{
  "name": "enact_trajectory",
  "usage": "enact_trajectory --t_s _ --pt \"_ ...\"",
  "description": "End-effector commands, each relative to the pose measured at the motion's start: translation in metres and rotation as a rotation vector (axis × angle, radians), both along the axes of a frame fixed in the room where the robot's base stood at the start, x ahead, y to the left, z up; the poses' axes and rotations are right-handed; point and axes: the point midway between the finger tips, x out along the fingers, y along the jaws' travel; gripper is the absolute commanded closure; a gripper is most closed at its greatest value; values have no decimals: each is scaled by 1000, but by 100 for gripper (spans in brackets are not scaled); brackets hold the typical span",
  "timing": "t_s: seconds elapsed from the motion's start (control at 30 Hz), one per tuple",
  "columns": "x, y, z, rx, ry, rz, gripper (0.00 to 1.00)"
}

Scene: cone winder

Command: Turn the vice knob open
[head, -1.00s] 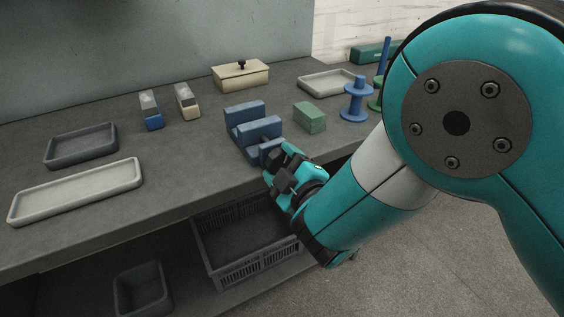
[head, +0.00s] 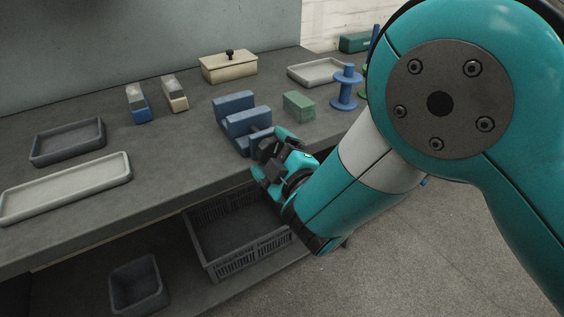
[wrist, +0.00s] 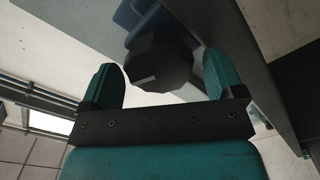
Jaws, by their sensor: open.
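The blue vice (head: 240,115) stands near the front edge of the grey bench. Its dark faceted knob (wrist: 159,62) shows in the wrist view between my two teal fingers, with a gap on each side. My gripper (head: 270,152) is at the front of the vice in the head view and is open around the knob. In the wrist view my gripper (wrist: 163,85) has its fingers apart, one on either side of the knob. In the head view my gripper mostly hides the knob. Part of the blue vice body (wrist: 140,15) shows beyond the knob.
A green block (head: 299,106) and a blue spool (head: 346,88) stand right of the vice. A lidded cream box (head: 228,68) is behind it. Trays (head: 70,188) lie to the left. A dark crate (head: 203,243) sits below the bench edge.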

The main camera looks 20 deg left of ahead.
Motion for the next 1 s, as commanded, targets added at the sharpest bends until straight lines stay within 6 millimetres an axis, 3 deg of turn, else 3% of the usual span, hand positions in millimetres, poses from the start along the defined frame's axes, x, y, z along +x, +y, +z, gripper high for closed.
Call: enact_trajectory --t_s 0.47,1.0 --pt "-29 -33 -8 3 -1 1 13" --pt "-92 -106 -7 5 -2 4 13"
